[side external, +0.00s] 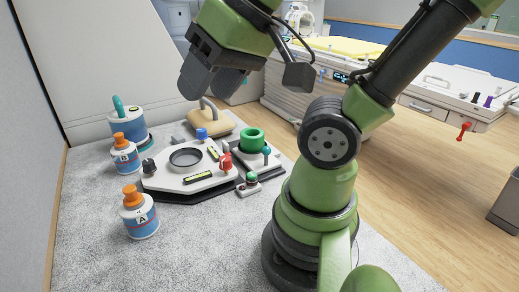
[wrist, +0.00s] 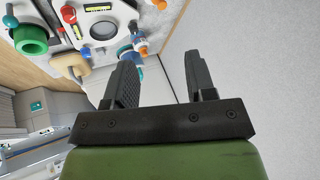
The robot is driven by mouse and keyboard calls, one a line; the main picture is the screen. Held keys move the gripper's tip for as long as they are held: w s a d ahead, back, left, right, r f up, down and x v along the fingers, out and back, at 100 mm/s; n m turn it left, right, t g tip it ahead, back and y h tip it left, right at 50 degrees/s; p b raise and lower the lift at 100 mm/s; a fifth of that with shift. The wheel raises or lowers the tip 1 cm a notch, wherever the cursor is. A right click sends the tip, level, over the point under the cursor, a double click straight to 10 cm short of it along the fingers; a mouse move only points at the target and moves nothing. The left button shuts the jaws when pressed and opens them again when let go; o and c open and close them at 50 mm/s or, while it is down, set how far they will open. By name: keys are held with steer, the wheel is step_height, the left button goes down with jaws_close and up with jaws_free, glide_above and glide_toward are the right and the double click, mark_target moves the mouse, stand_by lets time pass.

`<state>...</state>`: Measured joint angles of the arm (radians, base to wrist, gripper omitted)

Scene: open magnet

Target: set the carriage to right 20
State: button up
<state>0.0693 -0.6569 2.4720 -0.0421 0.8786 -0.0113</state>
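A white octagonal stage (side external: 185,172) on a dark base lies on the grey speckled top in the side external view. It has a dark round ring, a blue knob (side external: 201,134), a red knob (side external: 225,163) and yellow-green scale strips. I cannot tell which part is the carriage, nor read its setting. The stage also shows in the wrist view (wrist: 120,14), partly cut off at the top. My gripper (side external: 213,84) is above and behind the stage, apart from it. In the wrist view, its two fingers (wrist: 163,72) stand wide apart with nothing between them.
A green ring (side external: 252,137) on a block and a small green-button box (side external: 250,186) stand right of the stage. Orange-capped bottles (side external: 140,215) and a blue-white jar (side external: 127,124) stand left. A tan padded handle (side external: 210,122) is behind. The front top is clear.

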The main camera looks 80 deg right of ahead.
steer(key=w+d+f+m+g+h, duration=0.1)
steer(key=w+d+f+g+h, duration=0.15)
steer(key=d, duration=0.35)
steer(key=m+g, duration=0.1)
steer(key=g, duration=0.5)
glide_toward(265, 147)
steer(key=f, duration=0.1)
steer(key=shift+t, duration=0.25)
steer(key=f, duration=0.3)
steer(key=s+d+f, duration=0.1)
steer(key=f, duration=0.4)
steer(key=shift+s+d+f, duration=0.15)
steer(key=shift+s+f, duration=0.25)
steer(key=shift+w, duration=0.1)
jaws_close()
